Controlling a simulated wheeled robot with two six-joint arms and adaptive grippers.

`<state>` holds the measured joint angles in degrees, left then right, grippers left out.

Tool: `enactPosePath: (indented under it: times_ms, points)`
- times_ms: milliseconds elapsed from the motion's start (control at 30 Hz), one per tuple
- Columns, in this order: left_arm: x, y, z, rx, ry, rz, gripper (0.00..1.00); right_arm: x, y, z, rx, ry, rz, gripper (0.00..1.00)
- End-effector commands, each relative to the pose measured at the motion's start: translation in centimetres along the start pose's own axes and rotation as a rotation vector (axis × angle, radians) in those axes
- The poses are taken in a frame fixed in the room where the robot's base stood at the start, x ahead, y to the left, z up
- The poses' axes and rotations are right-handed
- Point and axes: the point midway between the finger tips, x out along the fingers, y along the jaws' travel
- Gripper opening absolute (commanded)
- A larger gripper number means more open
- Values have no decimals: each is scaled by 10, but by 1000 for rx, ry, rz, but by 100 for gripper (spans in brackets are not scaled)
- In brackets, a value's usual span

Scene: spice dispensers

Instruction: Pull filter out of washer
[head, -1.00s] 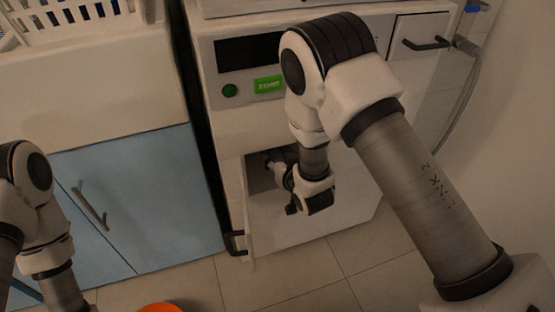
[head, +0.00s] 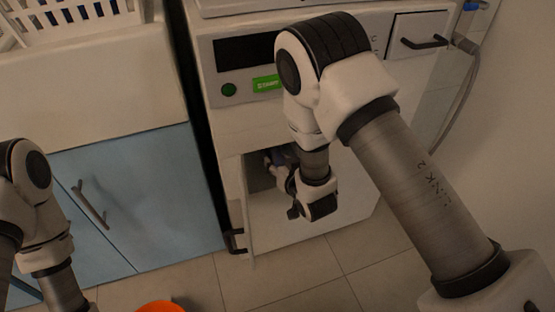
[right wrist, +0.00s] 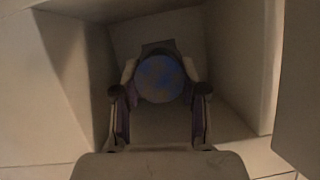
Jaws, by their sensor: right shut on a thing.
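The washer (head: 235,128) is a white machine with a dark display and a green START button. A square recess (head: 259,201) is open low in its front, with a small door (head: 245,215) swung open at the left. My right gripper (head: 277,159) reaches into this recess. The filter is a round blue piece (right wrist: 160,78) in the right wrist view, between the two fingers of my right gripper (right wrist: 160,88), which is shut on it. The filter's far side is hidden. Of my left arm, only links show at the left edge; its gripper is out of the picture.
A blue cabinet (head: 150,200) with a bar handle stands left of the washer. A white basket (head: 70,25) sits on the counter above it. An orange round object (head: 160,307) is on the floor at the bottom edge. A wall and a hose (head: 463,100) are at the right.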

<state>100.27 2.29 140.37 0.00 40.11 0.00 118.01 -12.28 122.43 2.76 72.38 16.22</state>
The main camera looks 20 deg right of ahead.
Motion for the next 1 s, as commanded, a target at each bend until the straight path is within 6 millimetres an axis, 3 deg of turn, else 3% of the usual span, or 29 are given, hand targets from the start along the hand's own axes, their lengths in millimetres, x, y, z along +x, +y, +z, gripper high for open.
enactPosePath:
  times_ms: [1000]
  points:
    - [-6, 0, 0, 0, 0, 0, 23, -28, 0, 12, -1, -1, -1, 0]
